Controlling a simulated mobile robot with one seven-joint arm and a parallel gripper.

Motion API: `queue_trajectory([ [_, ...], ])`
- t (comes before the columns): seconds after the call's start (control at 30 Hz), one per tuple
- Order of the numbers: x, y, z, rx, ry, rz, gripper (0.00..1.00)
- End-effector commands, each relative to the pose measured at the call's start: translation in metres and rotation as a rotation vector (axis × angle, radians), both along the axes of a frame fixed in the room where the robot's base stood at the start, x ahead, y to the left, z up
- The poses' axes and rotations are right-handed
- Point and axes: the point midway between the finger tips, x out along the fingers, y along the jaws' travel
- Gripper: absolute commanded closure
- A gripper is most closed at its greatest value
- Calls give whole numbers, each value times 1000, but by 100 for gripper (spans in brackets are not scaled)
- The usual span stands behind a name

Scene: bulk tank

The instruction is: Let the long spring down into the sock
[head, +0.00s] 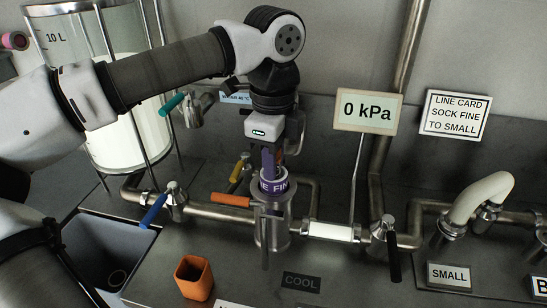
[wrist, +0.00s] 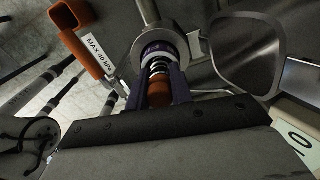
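My gripper (head: 272,160) is above the upright steel filter housing (head: 272,230), pointing down. In the wrist view its two purple fingers (wrist: 158,88) stand either side of an orange-brown end piece and look closed on it. That end piece tops the long spring (wrist: 157,69), whose dark coils run down into the sock's mouth. The sock (head: 273,185) shows as a purple collar with partly hidden lettering, "E FIN", seated in the housing's top. The collar also shows in the wrist view (wrist: 152,48). The spring's lower end is hidden inside.
An orange open holder (head: 194,278) stands front left, beside a sunken basin (head: 105,250). Blue (head: 153,210), orange (head: 231,200) and black (head: 393,250) valve handles surround the housing. A gauge sign (head: 367,111) reads 0 kPa. A clear tank (head: 125,130) stands back left.

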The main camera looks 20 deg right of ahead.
Motion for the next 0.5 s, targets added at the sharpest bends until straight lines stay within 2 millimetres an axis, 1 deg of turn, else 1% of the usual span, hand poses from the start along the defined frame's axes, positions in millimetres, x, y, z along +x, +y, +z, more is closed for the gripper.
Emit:
queue_trajectory([
  [0.03, 0, 0, -2, 3, 3, 0, 69],
  [0.1, 0, 0, -3, 3, 4, -1, 60],
  [0.17, 0, 1, -3, 3, 4, -1, 53],
  [0.4, -1, 1, -3, 4, 4, -1, 53],
  [0.5, 0, 1, 1, 4, 3, 0, 53],
])
